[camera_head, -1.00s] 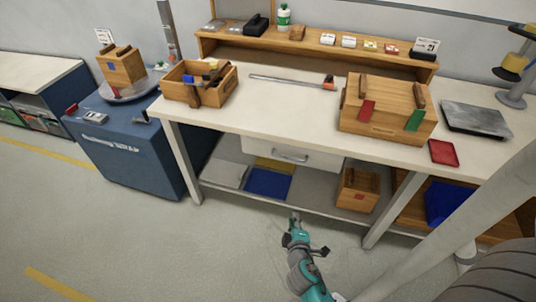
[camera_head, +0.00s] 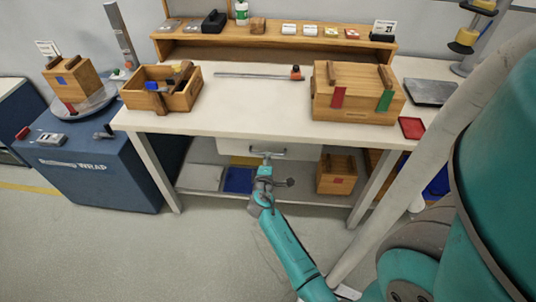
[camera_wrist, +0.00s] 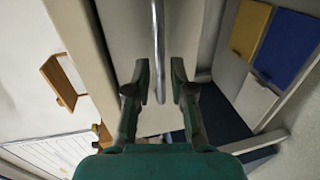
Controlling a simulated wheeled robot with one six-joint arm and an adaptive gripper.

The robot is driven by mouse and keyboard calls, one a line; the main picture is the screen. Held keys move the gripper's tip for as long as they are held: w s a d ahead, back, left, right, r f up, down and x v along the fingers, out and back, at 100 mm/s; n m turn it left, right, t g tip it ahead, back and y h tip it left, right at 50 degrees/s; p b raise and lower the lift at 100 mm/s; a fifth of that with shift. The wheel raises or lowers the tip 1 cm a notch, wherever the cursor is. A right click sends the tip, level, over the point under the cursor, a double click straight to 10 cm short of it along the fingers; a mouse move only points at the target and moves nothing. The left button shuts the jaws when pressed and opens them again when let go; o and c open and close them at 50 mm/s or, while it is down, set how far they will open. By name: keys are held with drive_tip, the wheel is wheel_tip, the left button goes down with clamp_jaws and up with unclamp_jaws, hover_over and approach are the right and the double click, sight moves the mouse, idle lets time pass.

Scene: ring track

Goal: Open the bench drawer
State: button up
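The bench drawer (camera_head: 301,152) is a white front under the bench top, and it looks shut. Its metal bar handle (camera_head: 240,149) is partly hidden by my gripper (camera_head: 267,156) in the head view. In the wrist view, my gripper (camera_wrist: 159,68) is open, its two dark green fingers apart. The handle (camera_wrist: 158,45) shows there as a vertical rod running between the fingers, with a gap on each side. The drawer front (camera_wrist: 126,38) lies behind it. I cannot tell exactly how deep the handle sits between the fingers.
The workbench (camera_head: 220,118) holds an open wooden box (camera_head: 178,104), a large wooden crate (camera_head: 352,108) and a red tray (camera_head: 412,128). The lower shelf holds a small wooden box (camera_head: 337,177) and a blue panel (camera_head: 238,180). A blue cabinet (camera_head: 100,182) stands left. Floor before the bench is clear.

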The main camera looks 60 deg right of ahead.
drive_tip(key=shift+x, duration=2.05)
clamp_jaws()
